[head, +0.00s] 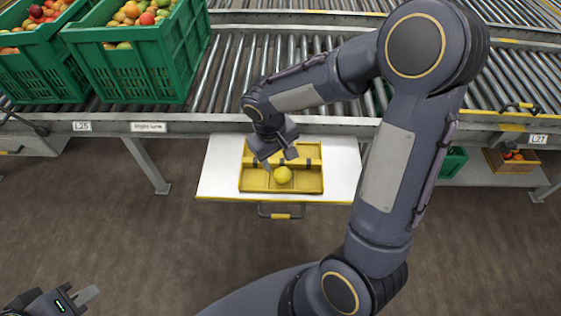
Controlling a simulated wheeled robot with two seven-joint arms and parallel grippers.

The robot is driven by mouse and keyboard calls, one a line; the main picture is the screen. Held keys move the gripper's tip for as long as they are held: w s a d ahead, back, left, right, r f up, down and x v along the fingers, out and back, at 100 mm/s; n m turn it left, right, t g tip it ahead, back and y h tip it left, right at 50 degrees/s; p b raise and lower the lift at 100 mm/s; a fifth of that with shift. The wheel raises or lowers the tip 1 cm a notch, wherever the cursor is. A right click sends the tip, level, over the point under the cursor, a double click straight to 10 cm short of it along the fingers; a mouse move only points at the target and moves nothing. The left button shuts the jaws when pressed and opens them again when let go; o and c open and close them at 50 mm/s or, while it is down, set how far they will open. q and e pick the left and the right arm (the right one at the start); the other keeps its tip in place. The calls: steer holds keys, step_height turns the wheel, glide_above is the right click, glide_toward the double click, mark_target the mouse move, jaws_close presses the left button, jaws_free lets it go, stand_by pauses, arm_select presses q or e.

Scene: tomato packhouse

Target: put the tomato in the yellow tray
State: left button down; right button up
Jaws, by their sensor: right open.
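The yellow tray (311,182) lies on a white board below the front edge of the roller conveyor. A round yellow tomato (283,175) is inside it, near the middle of the front side and seemingly by a divider; I cannot tell its exact compartment. My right gripper (278,160) is open over the tray, just behind the tomato, and appears empty. It hides part of the tray's back. My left gripper (84,296) is at the bottom left, far from the tray; one finger shows and its opening cannot be judged.
Two green crates (132,70) of mixed-colour tomatoes stand on the roller conveyor (235,75) at the back left. The white board (219,175) is bare at both sides of the tray.

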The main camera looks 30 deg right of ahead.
steer(key=s+a+r+m+t+y, duration=0.2)
steer(key=s+r+t+y, duration=0.3)
steer(key=s+r, duration=0.7)
steer(key=s+a, duration=0.1)
steer(key=s, duration=0.3)
steer(key=shift+s+r+m+y+p, duration=0.2)
steer(key=shift+m+y+p, duration=0.1)
steer(key=shift+m, duration=0.1)
step_height(320, 180, up, 22)
steer(key=p, duration=2.2)
steer(key=shift+r+p, duration=0.25)
steer(key=shift+p, duration=0.05)
